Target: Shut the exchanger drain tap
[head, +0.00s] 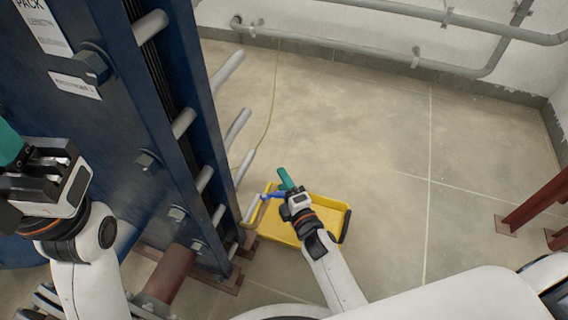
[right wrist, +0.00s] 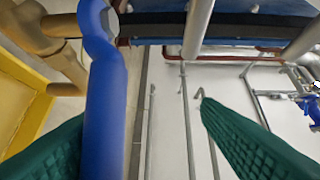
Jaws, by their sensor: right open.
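The drain tap shows a blue lever (head: 272,196) at the foot of the blue plate exchanger (head: 120,130), above a yellow tray. In the right wrist view the lever (right wrist: 105,110) is large and runs down the picture from a rounded blue hub, beside a tan pipe fitting (right wrist: 48,38). My right gripper (head: 286,180) is open at the lever. Its teal fingers stand either side of the lever, which is closer to the left finger; contact cannot be told. My left gripper (head: 12,150) is at the far left, by the exchanger, its fingertips partly cut off.
The yellow tray (head: 336,200) lies on the floor under my right gripper. Grey rods (head: 238,128) and bolts stick out along the exchanger's side. Red steel legs (head: 535,200) stand at the right. The floor beyond the tray is clear.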

